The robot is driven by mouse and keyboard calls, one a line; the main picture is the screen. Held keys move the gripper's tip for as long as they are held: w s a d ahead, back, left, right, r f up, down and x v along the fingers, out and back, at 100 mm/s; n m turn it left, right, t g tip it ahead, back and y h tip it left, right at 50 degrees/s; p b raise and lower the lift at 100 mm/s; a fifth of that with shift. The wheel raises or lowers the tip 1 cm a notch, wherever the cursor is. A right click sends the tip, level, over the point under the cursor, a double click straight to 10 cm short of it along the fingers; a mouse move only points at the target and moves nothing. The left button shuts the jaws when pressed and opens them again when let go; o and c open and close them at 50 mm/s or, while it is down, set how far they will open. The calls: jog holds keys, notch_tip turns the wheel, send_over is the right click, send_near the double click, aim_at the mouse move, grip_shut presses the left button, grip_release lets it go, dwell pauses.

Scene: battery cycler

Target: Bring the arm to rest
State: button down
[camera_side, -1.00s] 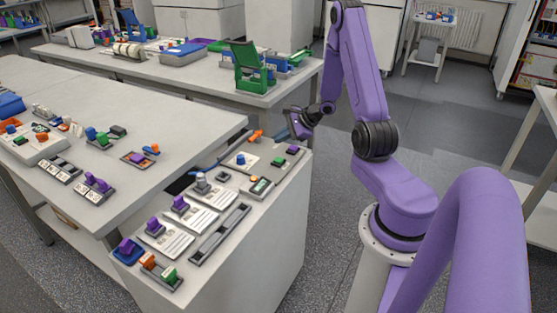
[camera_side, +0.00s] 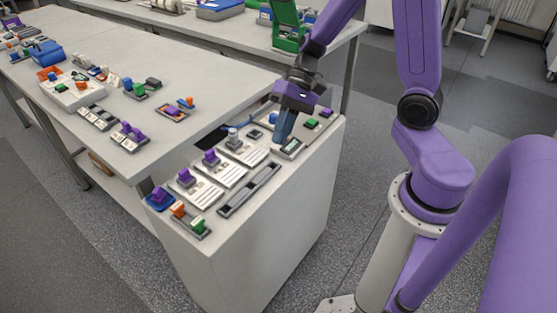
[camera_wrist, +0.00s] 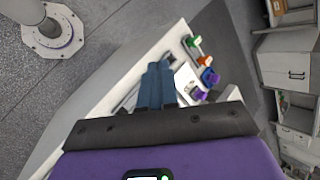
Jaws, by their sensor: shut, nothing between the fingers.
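My gripper (camera_side: 283,138) is purple and black with blue fingers. It points down over the back part of the white cabinet's top (camera_side: 262,217), close to a small grey device with a display (camera_side: 292,147). I cannot tell whether the fingertips touch anything. In the wrist view the blue fingers (camera_wrist: 156,82) are together and hold nothing. My purple arm reaches in from the right, bent at the elbow, so it is not folded back. The fingers hide part of the panel behind them.
Purple-knobbed modules (camera_side: 186,178) and a dark slotted rail (camera_side: 248,190) sit on the cabinet top. A blue block (camera_side: 157,198) and orange and green switches (camera_side: 188,217) are at its front. A grey table (camera_side: 200,75) with small parts stands to the left.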

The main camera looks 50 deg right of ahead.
jog(key=s+r+n+h, duration=0.2)
jog(key=s+n+h, duration=0.1)
jog(key=s+n, duration=0.5)
jog(key=s+r+n+h, duration=0.2)
jog(key=s+n+h, duration=0.2)
jog(key=s+n, duration=0.5)
jog(key=shift+a+r+n+t, duration=0.25)
jog(key=shift+r+n+t, duration=0.05)
jog(key=shift+t, duration=0.1)
